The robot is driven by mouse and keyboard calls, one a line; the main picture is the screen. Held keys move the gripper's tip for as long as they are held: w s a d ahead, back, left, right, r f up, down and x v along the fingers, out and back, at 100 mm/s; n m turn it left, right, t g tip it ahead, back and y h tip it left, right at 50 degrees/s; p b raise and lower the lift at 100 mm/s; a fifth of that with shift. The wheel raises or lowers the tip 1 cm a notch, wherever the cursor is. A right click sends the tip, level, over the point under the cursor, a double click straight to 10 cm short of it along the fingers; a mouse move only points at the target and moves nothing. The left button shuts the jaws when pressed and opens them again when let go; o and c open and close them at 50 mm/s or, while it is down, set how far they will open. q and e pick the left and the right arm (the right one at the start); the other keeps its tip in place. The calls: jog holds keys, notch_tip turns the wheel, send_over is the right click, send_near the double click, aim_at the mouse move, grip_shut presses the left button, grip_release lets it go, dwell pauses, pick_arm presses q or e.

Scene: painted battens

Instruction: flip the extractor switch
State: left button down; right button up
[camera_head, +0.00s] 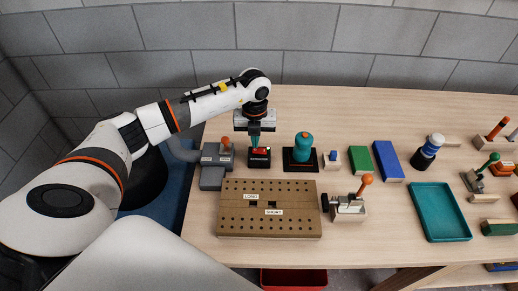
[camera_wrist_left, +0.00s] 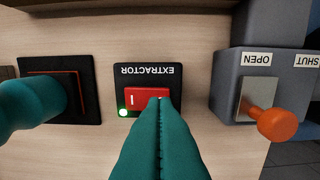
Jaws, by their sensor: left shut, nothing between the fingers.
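The extractor switch (camera_head: 260,159) is a small black box labelled EXTRACTOR with a red rocker, on the table below my left gripper (camera_head: 256,146). In the left wrist view, the black label plate (camera_wrist_left: 147,74) shows upside down. My right gripper is not in view.
A grey gate box (camera_head: 214,168) with an orange-knobbed lever stands close left of the switch. A teal knob on a black base (camera_head: 302,147) stands close right. A drilled board (camera_head: 268,222) lies in front. A teal tray (camera_head: 440,211) and blocks are farther right.

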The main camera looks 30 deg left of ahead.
aim_at(255, 150)
pick_arm(q)
jog(key=shift+f+b, duration=0.7)
jog(key=shift+f, duration=0.25)
dwell(0.7)
jog(key=shift+r, duration=0.1)
jog(key=shift+r+p, duration=2.45)
jog(key=shift+r, duration=1.05)
jog(key=shift+f, duration=0.1)
